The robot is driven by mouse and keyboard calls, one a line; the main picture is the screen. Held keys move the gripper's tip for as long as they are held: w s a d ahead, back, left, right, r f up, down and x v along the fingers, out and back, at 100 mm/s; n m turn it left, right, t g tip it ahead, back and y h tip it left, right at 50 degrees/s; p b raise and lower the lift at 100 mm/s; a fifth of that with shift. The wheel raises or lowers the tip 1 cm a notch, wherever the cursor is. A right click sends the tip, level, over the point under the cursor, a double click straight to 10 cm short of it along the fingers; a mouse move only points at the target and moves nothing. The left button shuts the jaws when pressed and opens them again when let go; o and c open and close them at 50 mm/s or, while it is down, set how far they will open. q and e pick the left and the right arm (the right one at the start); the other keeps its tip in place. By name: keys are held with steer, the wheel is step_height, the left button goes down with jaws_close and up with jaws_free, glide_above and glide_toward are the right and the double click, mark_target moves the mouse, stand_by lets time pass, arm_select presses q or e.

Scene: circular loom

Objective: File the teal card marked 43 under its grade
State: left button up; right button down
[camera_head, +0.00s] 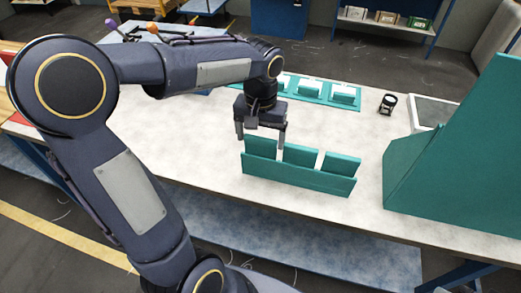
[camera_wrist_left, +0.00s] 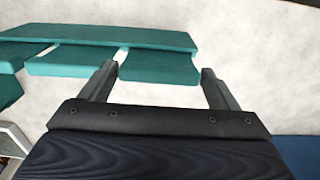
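A teal rack (camera_head: 295,183) stands near the front edge of the table, with three upright teal panels behind its long front strip. The panels are the left one (camera_head: 260,147), the middle one (camera_head: 300,156) and the right one (camera_head: 341,163). I can read no 43 or any other mark, so I cannot tell which piece is the card. My left gripper (camera_head: 262,134) points down just behind the rack's left end. In the left wrist view its fingers (camera_wrist_left: 157,80) are wide apart, with the end panel (camera_wrist_left: 158,68) showing between and beyond them. My right gripper is out of view.
A teal tray (camera_head: 305,98) with several white-topped pieces lies behind the gripper. A small black object (camera_head: 387,104) stands to its right. A large teal sloped panel (camera_head: 460,150) fills the right side. The pale table (camera_head: 210,160) is clear left of the rack.

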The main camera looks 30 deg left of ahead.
arm_select(q)
steer(key=c, duration=0.7)
steer(key=shift+r, duration=0.1)
steer(key=shift+r, duration=0.1)
steer(key=shift+r+p, duration=0.45)
steer(key=shift+p, duration=0.1)
step_height(320, 180, up, 6)
steer(key=p, duration=0.5)
steer(key=shift+r+p, duration=0.25)
steer(key=shift+p, duration=0.1)
steer(key=shift+f, duration=0.15)
